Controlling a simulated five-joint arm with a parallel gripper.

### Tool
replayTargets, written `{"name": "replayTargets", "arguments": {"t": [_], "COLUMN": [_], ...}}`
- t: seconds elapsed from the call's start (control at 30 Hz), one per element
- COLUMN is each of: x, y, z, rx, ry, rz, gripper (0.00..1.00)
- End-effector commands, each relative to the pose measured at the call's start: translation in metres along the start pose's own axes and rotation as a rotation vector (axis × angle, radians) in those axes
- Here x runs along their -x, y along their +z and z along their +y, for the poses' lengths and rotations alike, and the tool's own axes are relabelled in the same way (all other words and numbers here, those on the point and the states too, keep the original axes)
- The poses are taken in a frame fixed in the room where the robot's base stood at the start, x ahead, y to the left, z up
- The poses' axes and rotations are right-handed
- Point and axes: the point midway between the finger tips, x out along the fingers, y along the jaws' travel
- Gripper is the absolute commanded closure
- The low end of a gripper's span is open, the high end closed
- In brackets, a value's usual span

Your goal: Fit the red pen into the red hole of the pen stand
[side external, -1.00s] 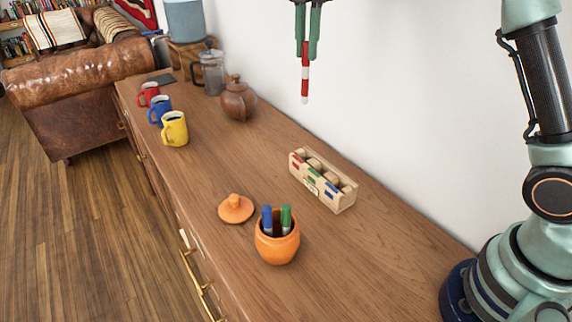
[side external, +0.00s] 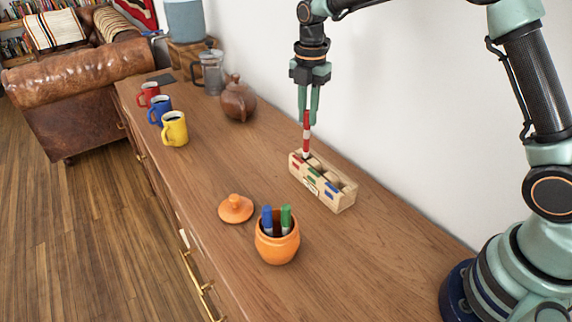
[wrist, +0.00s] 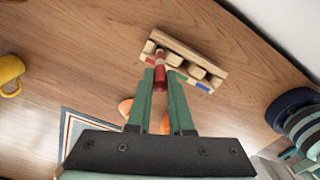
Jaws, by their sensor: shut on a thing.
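My gripper (side external: 308,104) is shut on the red pen (side external: 306,132), which has red and white bands and hangs upright. The pen's lower end is at the left end of the wooden pen stand (side external: 340,203), by the red mark; I cannot tell whether the tip is inside the hole or just above it. The stand has red, green and blue marks on its front. In the wrist view, the pen (wrist: 160,72) extends from between the fingertips (wrist: 160,82) to the red-marked end of the stand (wrist: 214,64).
An orange pot (side external: 277,243) holds a blue and a green pen, with its orange lid (side external: 235,209) beside it. Yellow (side external: 174,129), blue (side external: 159,110) and red (side external: 148,94) mugs, a brown teapot (side external: 238,101) and a glass press (side external: 209,73) stand farther back. The wall borders the right side.

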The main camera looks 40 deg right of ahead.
Motion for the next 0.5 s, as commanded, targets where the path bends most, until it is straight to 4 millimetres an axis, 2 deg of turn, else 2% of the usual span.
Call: {"name": "replayTargets", "arguments": {"t": [0.3, 0.5], "x": [-0.04, -0.043], "y": [0.0, 0.0], "z": [-0.001, 0.0], "rx": [0.0, 0.0], "ry": [-0.002, 0.001], "rz": [0.001, 0.0], "gripper": [1.0, 1.0]}}
